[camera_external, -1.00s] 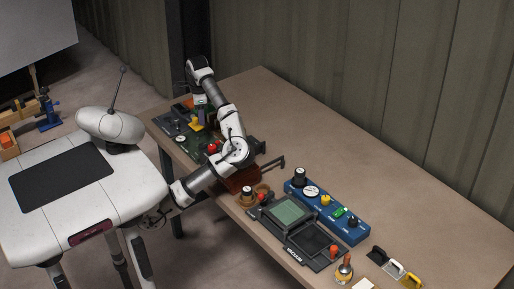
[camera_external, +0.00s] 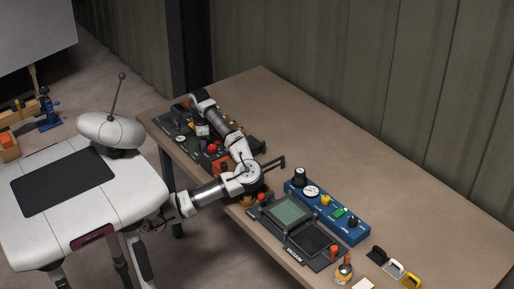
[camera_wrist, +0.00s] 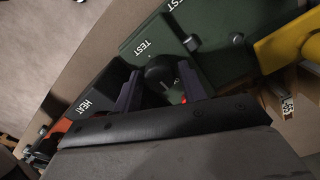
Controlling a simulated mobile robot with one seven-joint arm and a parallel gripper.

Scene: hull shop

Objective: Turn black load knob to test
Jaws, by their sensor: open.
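In the wrist view, a round black knob (camera_wrist: 160,68) stands on a dark green panel (camera_wrist: 205,20) with white TEST lettering beside it. My gripper (camera_wrist: 159,76) is open, with one dark finger on each side of the knob. I cannot tell whether the fingers touch it. Part of the knob's base and any pointer mark are hidden. In the external view, my gripper (camera_external: 203,132) is low over the panels at the table's left end, and the arm hides the knob.
A yellow part (camera_wrist: 285,45) is at the right of the wrist view. A dark panel marked HEAT (camera_wrist: 88,100) is at the left. The table's far side (camera_external: 330,140) is clear.

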